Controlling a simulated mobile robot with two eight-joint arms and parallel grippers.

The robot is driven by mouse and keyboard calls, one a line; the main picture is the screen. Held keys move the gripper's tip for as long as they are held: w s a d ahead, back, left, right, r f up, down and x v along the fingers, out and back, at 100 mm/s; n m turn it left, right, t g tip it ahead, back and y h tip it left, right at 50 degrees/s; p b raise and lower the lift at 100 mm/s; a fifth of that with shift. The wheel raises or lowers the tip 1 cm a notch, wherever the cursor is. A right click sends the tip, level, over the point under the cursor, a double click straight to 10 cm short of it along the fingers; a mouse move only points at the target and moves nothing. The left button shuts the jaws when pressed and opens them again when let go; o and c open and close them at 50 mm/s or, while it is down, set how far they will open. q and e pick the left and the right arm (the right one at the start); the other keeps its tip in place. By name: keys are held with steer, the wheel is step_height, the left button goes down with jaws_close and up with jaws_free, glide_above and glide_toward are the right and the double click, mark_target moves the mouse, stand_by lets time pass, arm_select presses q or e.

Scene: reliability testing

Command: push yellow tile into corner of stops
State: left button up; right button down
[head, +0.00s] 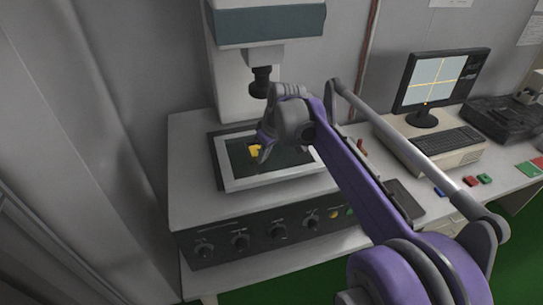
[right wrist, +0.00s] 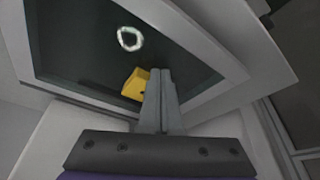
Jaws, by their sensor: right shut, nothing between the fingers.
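The yellow tile (head: 254,150) lies on the dark stage of the machine, inside a light frame (head: 232,182), in the head view. In the right wrist view the tile (right wrist: 134,83) sits just left of the fingertips and seems to touch or nearly touch them; its right part is hidden behind the fingers. My right gripper (head: 262,150) is shut and empty, reaching down to the stage beside the tile. Its closed fingers (right wrist: 160,75) point onto the dark surface. The corner stops cannot be made out clearly. My left gripper is not in view.
A dark lens tube (head: 261,82) hangs from the machine's column above the stage, close to my arm. A bright ring (right wrist: 130,38) shows on the dark surface ahead of the fingers. A monitor (head: 440,78), a keyboard (head: 446,141) and small coloured blocks (head: 470,181) are to the right.

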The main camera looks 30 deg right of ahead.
steer(key=shift+w+d, duration=0.2)
steer(key=shift+w, duration=0.55)
steer(key=shift+w+d, duration=0.15)
steer(key=shift+w, duration=0.6)
steer(key=shift+a+p+v, duration=0.2)
steer(key=shift+p+v, duration=0.3)
steer(key=shift+v, duration=0.6)
steer(key=shift+a+p+v, duration=0.25)
steer(key=shift+p+v, duration=0.25)
steer(key=shift+v, duration=0.6)
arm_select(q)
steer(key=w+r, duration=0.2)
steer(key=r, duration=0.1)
arm_select(e)
steer(key=shift+s, duration=0.25)
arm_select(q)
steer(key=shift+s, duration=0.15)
arm_select(e)
steer(key=s+a+f+m+t, duration=0.1)
steer(key=s+a+f, duration=0.3)
steer(key=s, duration=0.3)
steer(key=s+a+f+m, duration=0.1)
steer(key=s+a+f, duration=0.3)
steer(key=s, duration=0.3)
steer(key=s+a+f+m+t+h, duration=0.1)
steer(key=s+a+f, duration=0.3)
steer(key=s+f, duration=0.2)
steer(key=shift+s+t, duration=0.3)
steer(key=shift+s, duration=0.85)
